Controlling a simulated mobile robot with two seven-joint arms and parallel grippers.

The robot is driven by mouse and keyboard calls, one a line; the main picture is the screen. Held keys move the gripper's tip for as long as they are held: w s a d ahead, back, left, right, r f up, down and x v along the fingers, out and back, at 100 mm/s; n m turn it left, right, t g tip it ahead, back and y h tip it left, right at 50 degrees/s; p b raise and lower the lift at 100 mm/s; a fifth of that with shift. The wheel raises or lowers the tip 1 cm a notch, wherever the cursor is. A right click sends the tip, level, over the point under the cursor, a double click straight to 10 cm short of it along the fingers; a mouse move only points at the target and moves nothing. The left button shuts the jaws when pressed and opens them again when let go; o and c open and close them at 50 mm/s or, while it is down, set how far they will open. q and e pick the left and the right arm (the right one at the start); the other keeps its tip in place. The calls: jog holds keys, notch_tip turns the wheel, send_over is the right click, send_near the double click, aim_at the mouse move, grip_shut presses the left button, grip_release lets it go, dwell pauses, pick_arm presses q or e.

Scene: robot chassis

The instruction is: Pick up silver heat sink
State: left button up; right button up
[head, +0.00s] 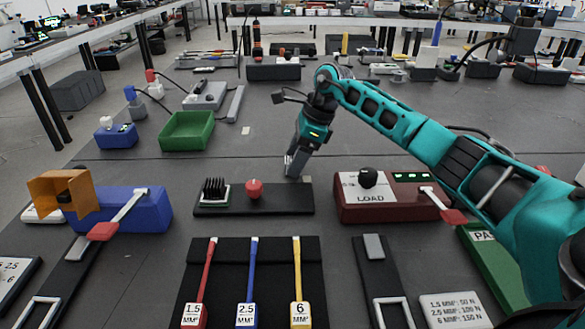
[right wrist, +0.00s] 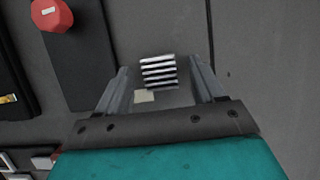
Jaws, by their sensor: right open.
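The silver heat sink (right wrist: 158,71), a small block with light and dark stripes of fins, shows in the right wrist view between the two fingers of my right gripper (right wrist: 164,85). The fingers stand apart, one on each side of it, and I cannot tell whether either touches it. In the head view my right gripper (head: 295,165) points down at the dark table behind the black board, and I cannot make out the heat sink there. A different, black finned heat sink (head: 214,190) sits on that board. My left gripper is not in view.
A red knob (head: 254,188) stands on the black board (head: 285,201) just in front of my right gripper. The red LOAD box (head: 385,207) is to the right, a green tray (head: 187,131) to the left. Bare table (head: 275,140) surrounds the gripper behind the board.

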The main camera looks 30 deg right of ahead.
jog(key=shift+f, duration=0.15)
jog(key=shift+c, duration=0.2)
jog(key=c, duration=1)
